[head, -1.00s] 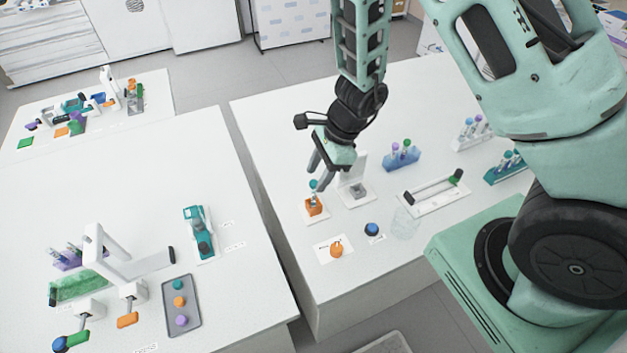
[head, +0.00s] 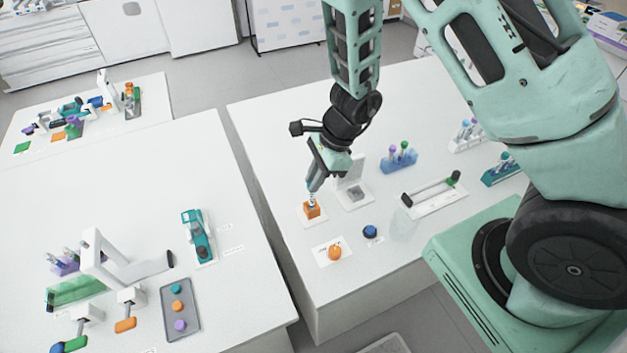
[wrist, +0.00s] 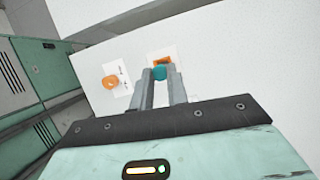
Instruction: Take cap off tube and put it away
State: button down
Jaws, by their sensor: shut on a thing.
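The tube (head: 312,200) stands upright in an orange block holder (head: 312,212) near the left edge of the right-hand table. Its teal cap (wrist: 160,72) shows in the wrist view between the tips of my fingers. My gripper (head: 313,186) points down over the holder and is shut on the cap. In the head view the fingers hide the cap. The tube below the fingertips is small and its lower end is hidden in the holder.
An orange round piece (head: 335,253) on a white card and a dark blue round piece (head: 369,232) lie in front. A white stand (head: 352,192) is close on the right. A blue tube rack (head: 398,160) and a black-handled fixture (head: 432,194) stand farther right.

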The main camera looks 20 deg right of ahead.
notch_tip(320, 180, up, 13)
jog(key=p, duration=0.2)
jog(key=shift+p, duration=0.3)
dwell(0.3)
